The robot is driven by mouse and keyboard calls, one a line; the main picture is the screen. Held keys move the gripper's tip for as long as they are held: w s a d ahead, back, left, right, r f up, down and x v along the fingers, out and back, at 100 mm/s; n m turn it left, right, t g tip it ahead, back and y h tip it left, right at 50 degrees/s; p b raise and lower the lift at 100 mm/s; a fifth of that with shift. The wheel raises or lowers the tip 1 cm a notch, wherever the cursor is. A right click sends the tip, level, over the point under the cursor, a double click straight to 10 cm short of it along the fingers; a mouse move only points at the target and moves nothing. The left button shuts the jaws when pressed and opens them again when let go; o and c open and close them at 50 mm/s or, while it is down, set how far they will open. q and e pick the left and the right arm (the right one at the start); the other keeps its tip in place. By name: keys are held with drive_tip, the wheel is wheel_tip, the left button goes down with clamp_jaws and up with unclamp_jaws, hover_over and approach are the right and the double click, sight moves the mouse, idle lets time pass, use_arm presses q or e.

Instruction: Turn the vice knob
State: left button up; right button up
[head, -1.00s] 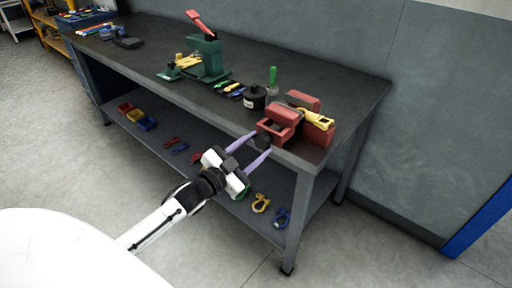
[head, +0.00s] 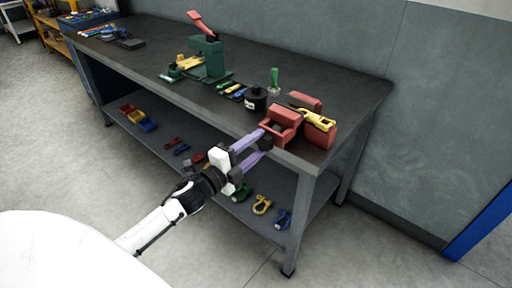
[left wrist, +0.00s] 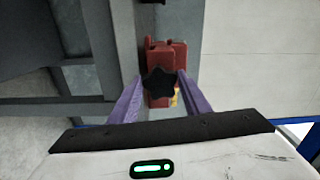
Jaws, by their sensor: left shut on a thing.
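The red vice (head: 284,122) stands on the front right corner of the workbench. Its black star-shaped knob (left wrist: 159,84) faces me in the left wrist view, in front of the red vice body (left wrist: 160,53). In the head view the knob (head: 267,144) is small, dark and partly hidden by my fingers. My left gripper (head: 264,141) has its purple fingers at the front of the vice. In the left wrist view its fingertips (left wrist: 161,78) are on either side of the knob, shut on it. My right gripper is not in view.
The workbench (head: 345,85) has a yellow-handled tool (head: 316,118) at the vice, a black jar (head: 255,98) and a green press (head: 208,58). Shackles, including a yellow one (head: 262,205), lie on the lower shelf below my gripper.

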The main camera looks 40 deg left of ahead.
use_arm(q)
drive_tip(key=m, duration=0.4)
drive_tip(key=m+b, duration=0.1)
drive_tip(key=shift+s+d+f+m, duration=0.2)
drive_tip(key=shift+f+m, duration=0.1)
drive_tip(key=shift+m, duration=0.1)
drive_tip(key=shift+r+m+b, duration=0.1)
drive_tip(key=shift+m+b, duration=0.3)
drive_tip(key=shift+m, duration=1.8)
drive_tip(key=o, duration=1)
drive_tip(key=shift+r, duration=0.25)
drive_tip(key=shift+a, duration=0.1)
drive_tip(key=s, duration=0.3)
drive_tip(key=s+b, duration=0.1)
drive_tip(key=s, duration=0.2)
drive_tip(key=s+b, duration=0.1)
drive_tip(key=s, duration=0.3)
drive_tip(key=shift+s+a, duration=0.1)
drive_tip(key=shift+a, duration=0.3)
